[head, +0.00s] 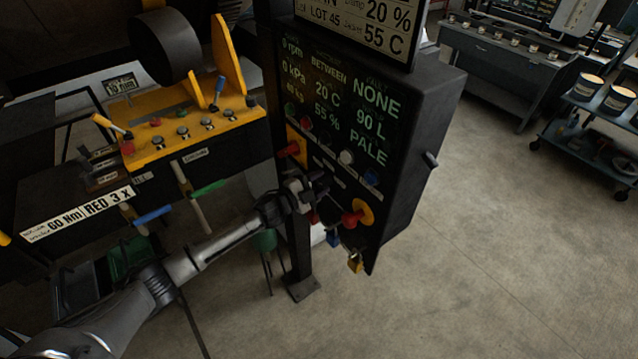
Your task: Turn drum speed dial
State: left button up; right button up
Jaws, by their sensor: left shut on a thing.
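A dark control cabinet (412,150) stands on a post, with a lit readout and a panel of knobs and buttons facing me. My left gripper (312,190) reaches in from the left and is at the lower left of this panel. It is shut on a small control there, taken to be the drum speed dial. The fingers hide the dial, so its pointer and marks cannot be read. My right gripper is not in view.
A red knob on a yellow plate (358,213) is just right of the gripper, with padlocks hanging below. A red-and-yellow switch (293,148) is above left. A yellow lever console (180,125) stands left. Open floor (480,240) lies right.

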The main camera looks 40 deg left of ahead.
pick_arm(q)
jog(key=o, duration=0.9)
jog(key=shift+s, duration=0.1)
jog(key=shift+b+v, duration=1.4)
jog(key=shift+v, duration=5.4)
